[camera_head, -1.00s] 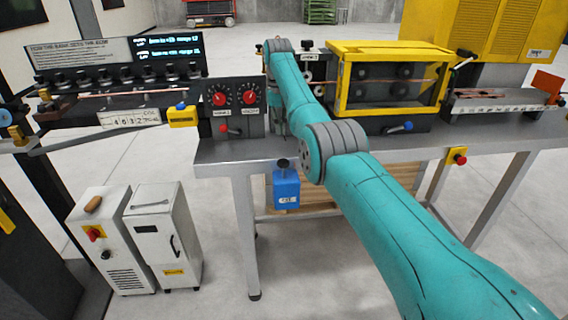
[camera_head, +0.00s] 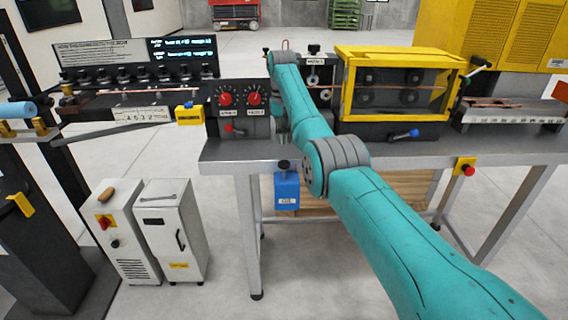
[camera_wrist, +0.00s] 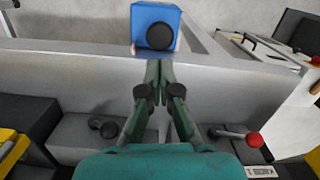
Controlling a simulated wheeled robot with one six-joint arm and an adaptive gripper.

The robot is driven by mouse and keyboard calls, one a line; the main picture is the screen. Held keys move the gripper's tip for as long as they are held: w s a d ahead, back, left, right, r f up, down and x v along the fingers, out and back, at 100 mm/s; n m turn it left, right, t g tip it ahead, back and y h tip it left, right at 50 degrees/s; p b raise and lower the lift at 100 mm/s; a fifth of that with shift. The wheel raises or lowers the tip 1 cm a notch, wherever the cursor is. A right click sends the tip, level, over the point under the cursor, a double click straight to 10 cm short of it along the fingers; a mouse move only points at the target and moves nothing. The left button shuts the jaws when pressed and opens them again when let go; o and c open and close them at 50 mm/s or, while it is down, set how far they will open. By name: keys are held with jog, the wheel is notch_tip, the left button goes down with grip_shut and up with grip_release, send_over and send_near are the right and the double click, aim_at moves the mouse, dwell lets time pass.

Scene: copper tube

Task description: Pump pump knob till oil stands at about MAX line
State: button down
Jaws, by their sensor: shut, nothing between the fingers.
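The blue oil box (camera_head: 287,192) hangs at the front edge of the bench, with a small white label on its face. A round black pump knob (camera_head: 283,164) sits on its top. In the wrist view the blue box (camera_wrist: 142,14) is at the top centre, with the black knob (camera_wrist: 160,37) facing the camera. My gripper (camera_wrist: 158,64) is shut and empty, its fingertips over the bench edge, just below the knob in the picture and apart from it. In the head view my arm largely hides the gripper. The oil level and MAX line are not readable.
The grey bench (camera_head: 230,152) carries a panel with two red dials (camera_head: 239,98) and a yellow-framed guard box (camera_head: 395,85). A red-knobbed lever (camera_wrist: 254,139) stands at right in the wrist view. A white cabinet (camera_head: 170,230) stands at left. Floor below the box is clear.

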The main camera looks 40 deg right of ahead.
aim_at(284, 161)
jog(key=shift+s+a+f, duration=0.1)
jog(key=shift+s+f, duration=0.05)
jog(key=shift+f, duration=1.35)
jog(key=shift+s+a+f, duration=0.1)
jog(key=shift+f, duration=1.35)
jog(key=shift+f, duration=0.1)
